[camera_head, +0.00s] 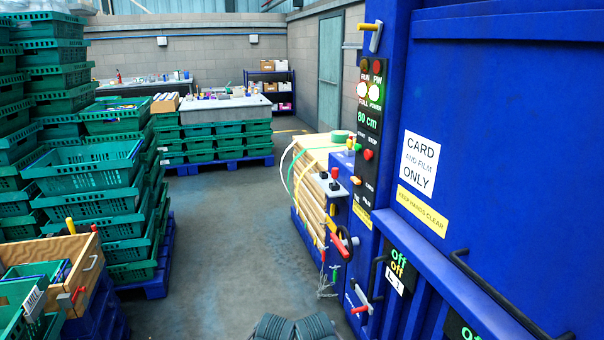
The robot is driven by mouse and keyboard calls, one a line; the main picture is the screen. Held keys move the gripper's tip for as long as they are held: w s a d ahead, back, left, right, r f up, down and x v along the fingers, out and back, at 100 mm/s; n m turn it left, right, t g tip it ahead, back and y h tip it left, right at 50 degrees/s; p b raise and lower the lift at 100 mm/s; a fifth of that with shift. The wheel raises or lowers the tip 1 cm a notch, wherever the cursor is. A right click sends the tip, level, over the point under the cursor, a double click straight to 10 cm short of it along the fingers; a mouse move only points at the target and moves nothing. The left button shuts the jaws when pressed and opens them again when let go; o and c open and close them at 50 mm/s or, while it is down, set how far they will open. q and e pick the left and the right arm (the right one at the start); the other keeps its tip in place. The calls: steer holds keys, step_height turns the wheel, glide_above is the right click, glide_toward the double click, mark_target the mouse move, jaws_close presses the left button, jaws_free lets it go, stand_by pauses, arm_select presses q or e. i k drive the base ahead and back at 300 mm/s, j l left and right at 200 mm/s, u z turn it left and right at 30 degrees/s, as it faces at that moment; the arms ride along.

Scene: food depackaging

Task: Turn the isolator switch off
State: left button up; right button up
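The blue baler machine (500,130) fills the right side. A red lever handle (340,244) sits tilted beside a round dark part on the machine's narrow left side; I cannot tell for sure whether this is the isolator switch. Above it is a control panel (368,120) with red and lit white lamps, a green "80 cm" display, and green and red buttons. A dark plate reading "Off" (398,263) is on the front lower down. A yellow-and-grey handle (372,36) is at the top.
Strapped cardboard bales (312,185) stand left of the machine. Stacked green crates (90,185) and a wooden box (88,270) line the left. A grey-topped table over crates (215,108) stands behind. The grey floor (225,235) between is clear. A black bar (505,300) crosses the machine front.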

mark_target(334, 209)
steer(key=i, duration=3.15)
steer(key=z, duration=0.25)
